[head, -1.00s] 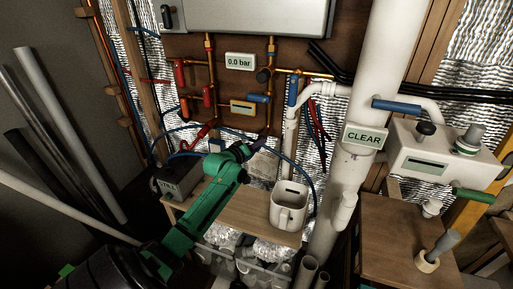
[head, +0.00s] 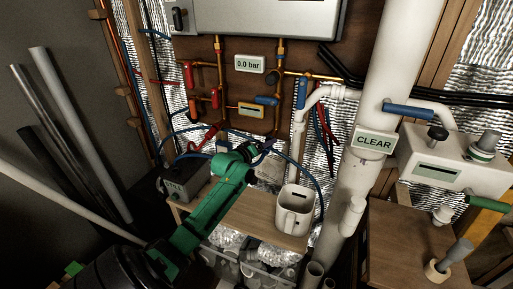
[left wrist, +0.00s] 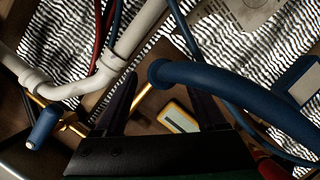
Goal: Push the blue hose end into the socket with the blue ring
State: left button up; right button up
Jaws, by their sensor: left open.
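My left gripper (head: 264,147) reaches over the small wooden shelf toward the pipe wall in the head view. In the left wrist view its two dark fingers (left wrist: 160,92) stand apart with a gap between them. The blue hose (left wrist: 235,83) enters from the right, and its thick rounded end (left wrist: 160,73) shows near the fingertips, across the gap. I cannot tell whether the fingers touch it. A thin blue hose also loops behind the gripper in the head view (head: 314,180). I cannot make out a socket with a blue ring. My right gripper is not in view.
A white mug-like container (head: 294,210) stands on the wooden shelf (head: 252,216), right of my arm. A white pipe (head: 352,185) with a CLEAR sign (head: 373,141) rises beyond it. A grey box (head: 178,183) sits left. Copper pipes with a blue handle (left wrist: 43,125) lie close ahead.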

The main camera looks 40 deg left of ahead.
pick_arm(q)
jog(key=b+v, duration=0.1)
jog(key=v, duration=1.3)
jog(key=shift+r, duration=0.15)
jog(key=s+d+f+m+g, duration=0.1)
jog(key=s+f+g, duration=0.15)
jog(key=f, duration=0.95)
jog(key=s+f+m+g, duration=0.15)
jog(key=s+f, duration=0.25)
jog(key=f, duration=0.8)
jog(key=s+d+f+m+g, duration=0.1)
jog(key=s+f+g, duration=0.2)
jog(key=f, duration=0.8)
jog(key=s+d+f+m+g, duration=0.2)
jog(key=s+d+f+m, duration=0.1)
jog(key=s+d+f, duration=0.2)
jog(key=s+d+f+m+g+h, duration=0.1)
jog(key=s+d+f+m+g, duration=0.2)
jog(key=s+f, duration=0.6)
jog(key=s+d+f+m+g, duration=0.2)
jog(key=s+d+f, duration=0.5)
jog(key=s, duration=0.5)
jog(key=shift+d+m, duration=0.6)
jog(key=shift+m, duration=0.15)
